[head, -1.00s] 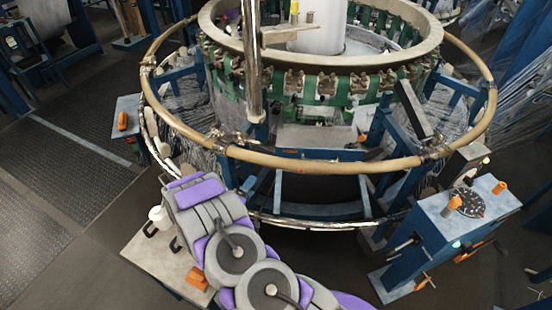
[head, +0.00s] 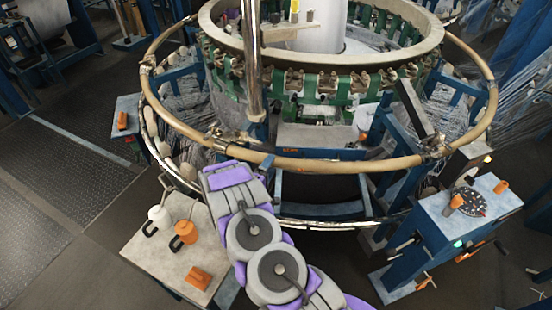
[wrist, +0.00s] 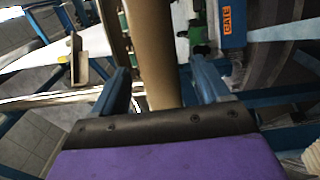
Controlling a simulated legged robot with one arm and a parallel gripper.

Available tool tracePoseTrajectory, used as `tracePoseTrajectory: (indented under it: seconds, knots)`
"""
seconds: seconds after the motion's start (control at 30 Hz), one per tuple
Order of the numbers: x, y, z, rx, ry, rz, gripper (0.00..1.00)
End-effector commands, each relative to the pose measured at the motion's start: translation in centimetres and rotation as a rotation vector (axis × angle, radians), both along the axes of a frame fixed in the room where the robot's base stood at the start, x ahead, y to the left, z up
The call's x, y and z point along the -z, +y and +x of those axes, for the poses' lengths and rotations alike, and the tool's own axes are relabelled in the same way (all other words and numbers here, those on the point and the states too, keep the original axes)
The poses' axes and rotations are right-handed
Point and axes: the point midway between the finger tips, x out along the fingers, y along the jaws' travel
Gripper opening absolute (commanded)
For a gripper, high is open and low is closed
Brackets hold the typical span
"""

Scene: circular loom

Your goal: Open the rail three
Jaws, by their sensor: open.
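A tan tubular rail (head: 335,166) runs as a ring around the circular loom, with joints between its sections. No number is readable, so I cannot tell which section is rail three. My gripper (wrist: 160,70) is open in the wrist view, its two blue fingers apart. The tan rail (wrist: 153,50) passes lengthwise between the fingers in that picture; contact cannot be told. In the head view my purple and grey arm reaches up to the front left part of the ring, and the fingertips are hidden there.
A pale side table (head: 165,250) at lower left holds a white item (head: 159,216) and orange items (head: 198,278). A blue control box (head: 465,212) with a dial stands at right. An orange label (wrist: 228,22) shows in the wrist view. Open floor lies at left.

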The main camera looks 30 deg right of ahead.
Motion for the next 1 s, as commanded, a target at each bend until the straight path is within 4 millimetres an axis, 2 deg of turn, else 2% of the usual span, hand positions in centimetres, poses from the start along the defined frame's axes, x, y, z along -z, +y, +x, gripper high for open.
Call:
tracePoseTrajectory:
  seconds: [0.1, 0.3, 0.47, 0.73, 0.77, 1.0]
  knots:
    - [0.0, -1.9, 1.3, 0.003, -0.002, -0.001, 0.76]
    - [-0.1, -4.0, 2.9, 0.003, -0.001, 0.001, 0.76]
    - [-0.1, -4.7, 3.5, 0.001, 0.0, 0.001, 0.76]
    - [-0.2, -4.7, 3.6, 0.0, 0.0, 0.0, 0.76]
    - [-0.2, -4.7, 3.6, 0.0, 0.0, 0.0, 0.75]
    - [-0.2, -4.7, 3.6, 0.0, 0.0, 0.0, 0.52]
